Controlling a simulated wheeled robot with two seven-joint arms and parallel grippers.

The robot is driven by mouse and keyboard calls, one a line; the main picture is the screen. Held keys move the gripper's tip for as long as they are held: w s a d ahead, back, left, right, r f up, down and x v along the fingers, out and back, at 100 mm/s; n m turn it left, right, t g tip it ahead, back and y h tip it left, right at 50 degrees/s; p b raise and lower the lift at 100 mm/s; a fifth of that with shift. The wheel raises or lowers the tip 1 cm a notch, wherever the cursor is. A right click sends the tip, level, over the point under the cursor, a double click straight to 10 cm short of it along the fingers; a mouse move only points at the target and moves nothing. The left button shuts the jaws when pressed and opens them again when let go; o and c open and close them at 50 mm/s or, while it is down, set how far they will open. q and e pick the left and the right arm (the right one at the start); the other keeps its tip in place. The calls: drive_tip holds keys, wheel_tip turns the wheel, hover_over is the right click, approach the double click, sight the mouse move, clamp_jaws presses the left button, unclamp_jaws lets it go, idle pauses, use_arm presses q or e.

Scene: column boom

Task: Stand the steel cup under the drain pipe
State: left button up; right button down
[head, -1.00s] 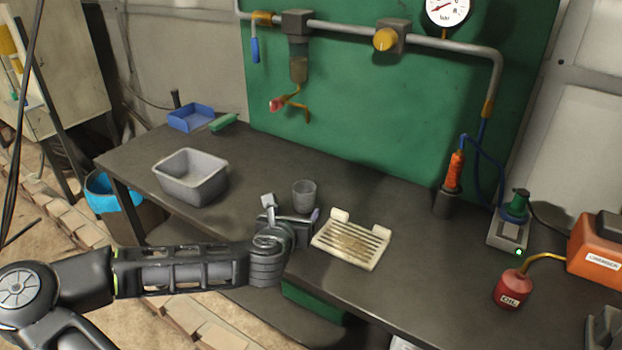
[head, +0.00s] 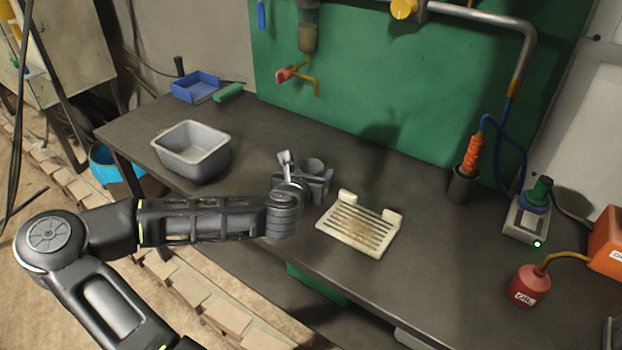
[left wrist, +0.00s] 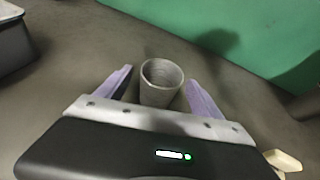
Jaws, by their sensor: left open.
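The steel cup (head: 313,164) stands upright on the dark bench, partly hidden behind my left gripper (head: 307,178) in the head view. In the left wrist view the cup (left wrist: 161,82) sits between the two purple fingers of my open left gripper (left wrist: 160,88), with a gap on each side. The drain pipe (head: 316,88) is a thin brass spout with a red handle, below a filter on the green panel, behind the cup. My right gripper is not in view.
A grey tub (head: 190,150) stands left of the cup. A cream slatted rack (head: 358,226) lies to its right. A blue tray (head: 195,87) and a green object (head: 229,93) are at the back left. A red oil can (head: 529,287) stands far right. The bench between cup and panel is clear.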

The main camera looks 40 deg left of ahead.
sight(313, 168)
use_arm(q)
drive_tip(key=shift+x, duration=2.7)
drive_tip(key=shift+c, duration=0.6)
drive_tip(key=c, duration=1.5)
wheel_tip(313, 168, up, 10)
drive_tip(key=shift+p, duration=0.8)
drive_tip(key=shift+c, duration=0.2)
